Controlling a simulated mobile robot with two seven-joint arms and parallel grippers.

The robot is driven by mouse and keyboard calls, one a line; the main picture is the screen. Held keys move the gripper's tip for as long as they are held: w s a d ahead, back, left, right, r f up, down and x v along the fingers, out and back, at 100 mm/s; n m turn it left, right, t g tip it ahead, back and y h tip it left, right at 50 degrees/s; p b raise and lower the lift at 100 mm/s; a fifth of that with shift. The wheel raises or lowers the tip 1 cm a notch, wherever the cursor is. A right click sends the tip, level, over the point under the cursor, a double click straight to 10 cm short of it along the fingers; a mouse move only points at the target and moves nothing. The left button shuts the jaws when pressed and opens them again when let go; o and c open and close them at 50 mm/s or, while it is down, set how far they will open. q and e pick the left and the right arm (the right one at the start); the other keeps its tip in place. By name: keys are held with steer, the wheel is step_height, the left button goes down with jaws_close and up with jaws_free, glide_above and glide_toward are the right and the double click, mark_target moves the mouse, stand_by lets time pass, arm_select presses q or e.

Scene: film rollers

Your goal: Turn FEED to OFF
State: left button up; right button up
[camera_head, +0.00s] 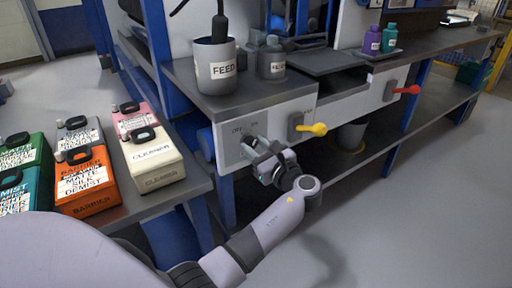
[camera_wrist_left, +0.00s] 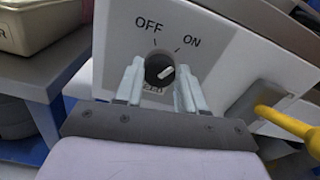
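The FEED knob (camera_wrist_left: 160,68) is a round black dial on a pale panel, with OFF printed at its upper left and ON at its upper right. Its white pointer tilts toward ON. A small label under it is partly hidden. My left gripper (camera_wrist_left: 158,88) is open, with one finger on each side of the knob; I cannot tell that either finger touches it. In the head view, my left gripper (camera_head: 266,163) is at the panel front (camera_head: 232,147) and hides the knob. My right gripper is not in view.
A yellow lever (camera_head: 312,129) sits just right of the knob, and a red lever (camera_head: 405,90) farther right. A grey pot marked FEED (camera_head: 215,80) stands on the bench above. Several jugs, including a cream CLEANER jug (camera_head: 155,165), stand on the left table.

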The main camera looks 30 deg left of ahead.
arm_select(q)
steer(key=shift+n, duration=1.5)
steer(key=n, duration=0.3)
steer(key=shift+s+f+b, duration=0.1)
steer(key=shift+f+b, duration=0.05)
steer(key=shift+b, duration=0.2)
steer(key=n+b, duration=0.1)
steer(key=n, duration=0.2)
steer(key=shift+n, duration=0.7)
steer(key=shift+n+b, duration=0.6)
steer(key=shift+n, duration=0.2)
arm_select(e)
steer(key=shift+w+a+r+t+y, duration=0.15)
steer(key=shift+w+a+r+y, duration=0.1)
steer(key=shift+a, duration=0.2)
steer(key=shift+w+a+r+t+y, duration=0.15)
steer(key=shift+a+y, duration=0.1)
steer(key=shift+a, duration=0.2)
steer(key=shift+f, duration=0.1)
arm_select(q)
steer(key=o, duration=1.1)
steer(key=shift+c, duration=0.2)
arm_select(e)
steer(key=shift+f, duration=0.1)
